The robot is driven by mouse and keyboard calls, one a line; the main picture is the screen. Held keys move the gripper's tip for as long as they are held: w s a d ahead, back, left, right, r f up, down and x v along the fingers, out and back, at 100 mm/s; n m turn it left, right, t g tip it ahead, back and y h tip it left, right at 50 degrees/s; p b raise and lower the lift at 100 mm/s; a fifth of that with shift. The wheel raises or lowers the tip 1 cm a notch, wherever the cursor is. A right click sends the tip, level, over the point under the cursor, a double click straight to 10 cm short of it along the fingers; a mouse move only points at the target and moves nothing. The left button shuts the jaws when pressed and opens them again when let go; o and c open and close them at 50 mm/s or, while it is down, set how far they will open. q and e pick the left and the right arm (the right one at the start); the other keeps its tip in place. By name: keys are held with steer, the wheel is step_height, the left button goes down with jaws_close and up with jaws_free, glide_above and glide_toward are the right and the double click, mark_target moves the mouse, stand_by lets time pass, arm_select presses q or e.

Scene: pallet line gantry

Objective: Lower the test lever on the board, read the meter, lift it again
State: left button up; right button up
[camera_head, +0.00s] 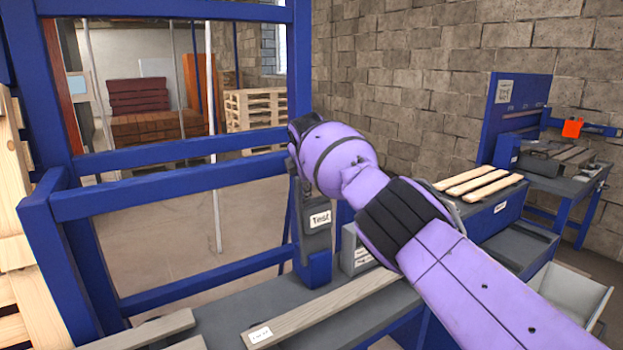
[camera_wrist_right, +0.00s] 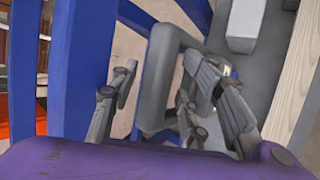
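The grey test board (camera_head: 316,245) stands on the bench against the blue frame, with a white "Test" label on its front. My right wrist and forearm cover its upper part in the head view, so the lever and any meter face are hidden there. In the right wrist view, a grey loop-shaped bar (camera_wrist_right: 157,85), which looks like the lever, stands between the fingers of my right gripper (camera_wrist_right: 167,68). The fingers are spread, with a clear gap on the left finger's side. Contact on the right side cannot be told. My left gripper is out of view.
A grey labelled box (camera_head: 352,250) stands right of the board. A labelled wooden plank (camera_head: 315,312) lies on the bench in front. Blue gantry beams (camera_head: 170,188) stand close on the left. A side bench with slats (camera_head: 470,180) is at the right.

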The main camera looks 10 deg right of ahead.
steer(key=shift+w+a+f, duration=0.1)
steer(key=shift+a, duration=0.15)
steer(key=shift+a+r, duration=0.1)
steer(key=shift+r, duration=0.45)
steer(key=v, duration=1.1)
steer(key=shift+s, duration=0.3)
